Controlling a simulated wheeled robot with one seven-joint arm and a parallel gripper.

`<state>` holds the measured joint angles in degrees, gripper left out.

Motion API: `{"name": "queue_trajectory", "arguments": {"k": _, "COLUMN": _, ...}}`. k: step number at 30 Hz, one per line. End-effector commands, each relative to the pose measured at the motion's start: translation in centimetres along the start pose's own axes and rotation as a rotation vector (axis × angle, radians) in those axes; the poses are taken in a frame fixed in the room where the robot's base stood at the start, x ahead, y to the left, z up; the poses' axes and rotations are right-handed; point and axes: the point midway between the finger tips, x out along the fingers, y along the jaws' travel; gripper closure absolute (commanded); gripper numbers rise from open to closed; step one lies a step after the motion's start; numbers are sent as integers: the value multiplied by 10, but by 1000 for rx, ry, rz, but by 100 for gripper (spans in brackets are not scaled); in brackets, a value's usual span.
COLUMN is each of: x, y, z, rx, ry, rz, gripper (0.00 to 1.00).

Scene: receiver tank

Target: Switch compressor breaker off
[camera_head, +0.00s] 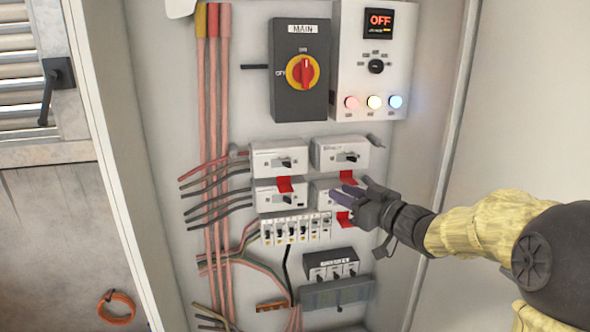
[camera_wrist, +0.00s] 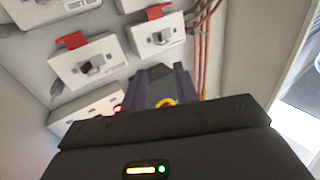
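Several white breaker boxes stand in two rows in the cabinet: upper left (camera_head: 278,158), upper right (camera_head: 340,154), lower left (camera_head: 280,193) and lower right (camera_head: 322,190). Each has a small dark handle; red tabs hang below some. Their labels are too small to read, so I cannot tell which is the compressor breaker. My gripper (camera_head: 352,196) is in front of the lower right box and hides part of it; contact is unclear. In the wrist view, my gripper's purple fingers (camera_wrist: 162,80) are apart with nothing between them. Two breaker boxes (camera_wrist: 88,62) (camera_wrist: 158,37) show beyond them.
Above are the MAIN rotary switch (camera_head: 301,72) and a control panel (camera_head: 350,45) with an OFF display and lit lamps. Small breakers (camera_head: 296,230) and a grey box (camera_head: 335,292) sit below. Cables (camera_head: 215,150) run down the left. The cabinet's right wall (camera_head: 440,150) is near my arm.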

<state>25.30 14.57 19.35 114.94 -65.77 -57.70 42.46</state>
Motion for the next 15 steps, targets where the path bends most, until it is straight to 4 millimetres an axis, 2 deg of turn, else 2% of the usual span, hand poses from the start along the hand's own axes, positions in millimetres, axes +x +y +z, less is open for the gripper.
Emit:
{"name": "queue_trajectory", "arguments": {"k": 7, "x": 20, "y": 0, "z": -2, "rx": 1, "ry": 0, "rz": -2, "gripper": 70}}
{"name": "queue_trajectory", "arguments": {"k": 15, "x": 66, "y": 0, "z": -2, "rx": 2, "ry": -1, "rz": 0, "gripper": 70}}
